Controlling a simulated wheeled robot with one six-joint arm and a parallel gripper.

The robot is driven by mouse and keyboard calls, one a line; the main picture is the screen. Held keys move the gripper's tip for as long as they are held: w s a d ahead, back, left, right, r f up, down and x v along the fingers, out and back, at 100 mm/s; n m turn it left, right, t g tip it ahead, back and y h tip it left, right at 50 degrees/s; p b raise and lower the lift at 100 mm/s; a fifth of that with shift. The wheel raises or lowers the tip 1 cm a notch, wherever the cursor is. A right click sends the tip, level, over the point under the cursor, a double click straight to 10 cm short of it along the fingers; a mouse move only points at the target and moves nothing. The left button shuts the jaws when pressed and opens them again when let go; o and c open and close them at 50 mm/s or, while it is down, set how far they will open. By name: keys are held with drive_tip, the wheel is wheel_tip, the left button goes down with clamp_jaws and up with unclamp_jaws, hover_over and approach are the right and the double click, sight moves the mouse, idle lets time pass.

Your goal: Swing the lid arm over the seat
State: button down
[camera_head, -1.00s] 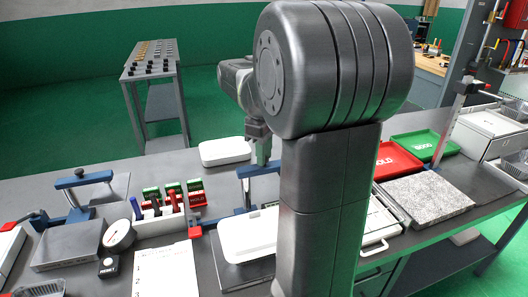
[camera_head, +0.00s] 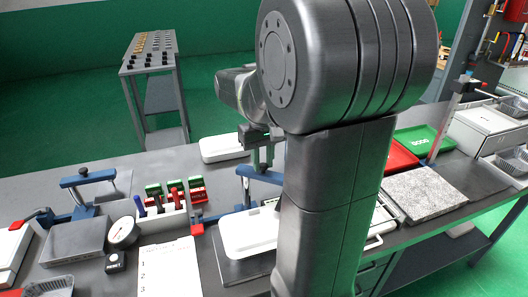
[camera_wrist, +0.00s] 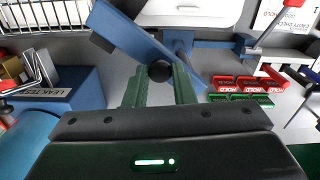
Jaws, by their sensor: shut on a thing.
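The lid arm is a blue bar (camera_head: 262,175) on a blue post, at the middle of the bench in the head view. In the wrist view the blue bar (camera_wrist: 133,38) runs diagonally, with a black ball knob (camera_wrist: 160,71) on it. My gripper (camera_wrist: 160,88) has its green fingers on either side of the knob and is shut on it. In the head view my gripper (camera_head: 262,155) is above the bar, partly behind my own arm. I cannot clearly make out the seat; my arm hides part of that station.
A white lidded box (camera_head: 248,232) stands in front of the station, and another white box (camera_head: 222,148) behind it. A granite plate (camera_head: 424,194) lies to the right.

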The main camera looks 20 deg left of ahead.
drive_tip(key=shift+s+a+m+p, duration=0.35)
drive_tip(key=shift+s+m+p, duration=0.25)
drive_tip(key=shift+m, duration=1.05)
drive_tip(key=shift+s+a+m+p, duration=0.35)
drive_tip(key=shift+s+m, duration=0.35)
drive_tip(key=shift+m, duration=1)
drive_tip(key=shift+s+a+m+p, duration=0.35)
drive_tip(key=shift+s+m+p, duration=0.25)
drive_tip(key=shift+m, duration=1.05)
drive_tip(key=c, duration=1.2)
unclamp_jaws()
drive_tip(key=shift+s+a, duration=0.1)
drive_tip(key=shift+r, duration=0.1)
wheel_tip(320, 180, up, 14)
drive_tip(key=shift+f, duration=0.3)
